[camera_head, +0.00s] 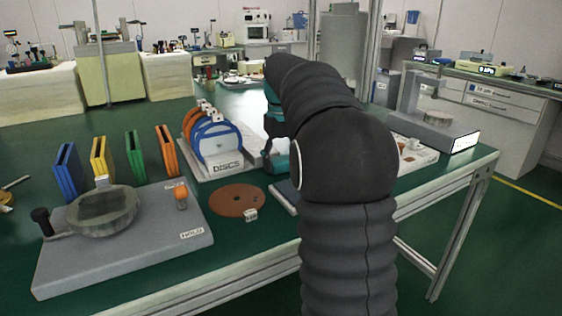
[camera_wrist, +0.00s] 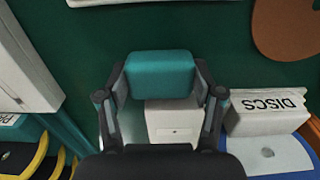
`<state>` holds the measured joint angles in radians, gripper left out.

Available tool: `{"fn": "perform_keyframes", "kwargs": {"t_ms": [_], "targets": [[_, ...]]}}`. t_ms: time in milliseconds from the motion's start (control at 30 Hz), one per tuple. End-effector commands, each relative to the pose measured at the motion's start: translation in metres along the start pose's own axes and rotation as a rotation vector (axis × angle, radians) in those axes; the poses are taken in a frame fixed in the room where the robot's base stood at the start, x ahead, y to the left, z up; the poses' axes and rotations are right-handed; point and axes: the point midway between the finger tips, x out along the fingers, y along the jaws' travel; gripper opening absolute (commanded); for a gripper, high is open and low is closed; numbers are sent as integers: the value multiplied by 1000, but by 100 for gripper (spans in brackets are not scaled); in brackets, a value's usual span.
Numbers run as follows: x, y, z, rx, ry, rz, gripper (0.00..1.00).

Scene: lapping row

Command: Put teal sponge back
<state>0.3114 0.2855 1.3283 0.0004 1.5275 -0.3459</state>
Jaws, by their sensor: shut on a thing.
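The teal sponge (camera_wrist: 160,72) is a rounded block between the two fingers of my gripper (camera_wrist: 160,82) in the wrist view. The fingers are shut on its left and right sides. Green tabletop shows around it, and a white block (camera_wrist: 173,122) shows just below it in the picture. I cannot tell the gap between sponge and table. In the head view my dark arm hides most of the gripper, and a teal patch shows left of the arm; I cannot tell whether it is the sponge.
The DISCS rack (camera_head: 222,167) stands left of my arm, with a brown disc (camera_head: 238,199) in front. A grey HOLD base (camera_head: 125,262) and several coloured slotted holders are further left. A white tray (camera_head: 418,160) and a grey instrument (camera_head: 432,132) are at right.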

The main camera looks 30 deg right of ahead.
Motion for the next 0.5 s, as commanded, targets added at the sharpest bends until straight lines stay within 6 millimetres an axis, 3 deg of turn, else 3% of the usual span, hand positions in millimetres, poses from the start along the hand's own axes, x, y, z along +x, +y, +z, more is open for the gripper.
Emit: {"fn": "perform_keyframes", "kwargs": {"t_ms": [333, 367, 433, 500], "targets": [[3, 0, 0, 0, -1, 0, 29], [2, 0, 0, 0, 0, 0, 74], [2, 0, 0, 0, 0, 0, 91], [2, 0, 0, 0, 0, 0, 92]]}}
